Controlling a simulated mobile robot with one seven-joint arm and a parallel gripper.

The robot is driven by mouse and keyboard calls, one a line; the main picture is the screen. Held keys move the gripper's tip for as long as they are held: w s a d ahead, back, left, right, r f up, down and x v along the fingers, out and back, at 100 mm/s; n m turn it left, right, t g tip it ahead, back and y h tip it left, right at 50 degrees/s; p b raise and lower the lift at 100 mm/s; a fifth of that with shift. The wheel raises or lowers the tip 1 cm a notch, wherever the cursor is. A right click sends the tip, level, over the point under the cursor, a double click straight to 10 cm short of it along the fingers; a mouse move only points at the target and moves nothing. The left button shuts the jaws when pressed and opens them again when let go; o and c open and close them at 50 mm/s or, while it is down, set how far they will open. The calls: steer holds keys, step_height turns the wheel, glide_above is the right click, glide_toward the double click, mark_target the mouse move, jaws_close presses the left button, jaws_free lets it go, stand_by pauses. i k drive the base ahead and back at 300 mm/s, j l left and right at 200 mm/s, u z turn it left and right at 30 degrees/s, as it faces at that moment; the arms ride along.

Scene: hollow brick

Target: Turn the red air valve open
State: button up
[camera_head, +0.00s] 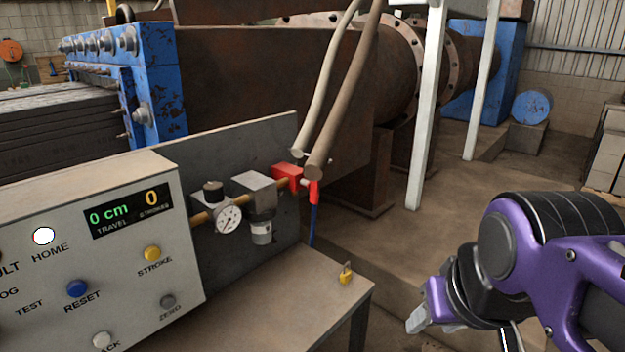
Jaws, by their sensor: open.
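The red air valve (288,176) sits at the right end of a brass pipe, in front of an upright grey panel near the middle of the view. Its red lever (314,191) hangs downward at the right end of the valve body. A thin blue line runs down below the lever. My gripper (418,318) is at the lower right, on my purple arm, well apart from the valve and lower in the picture. It is open and holds nothing that I can see. Part of its fingers is hidden by the wrist.
A pressure gauge (229,219) and a filter bowl (261,230) sit left of the valve. Two hoses (345,90) come down close to it. A control box (90,250) stands at left. A brass padlock (346,274) is on the bench (300,290). A white post (427,110) rises behind.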

mark_target(311, 186)
steer(key=i+l+u, duration=0.2)
steer(key=u, duration=0.15)
steer(key=i+l+u, duration=0.15)
steer(key=l+u, duration=0.25)
steer(key=i+l+u, duration=0.1)
steer(key=l+u, duration=0.25)
steer(key=i+l+u, duration=0.1)
steer(key=l+u, duration=0.3)
steer(key=j, duration=0.1)
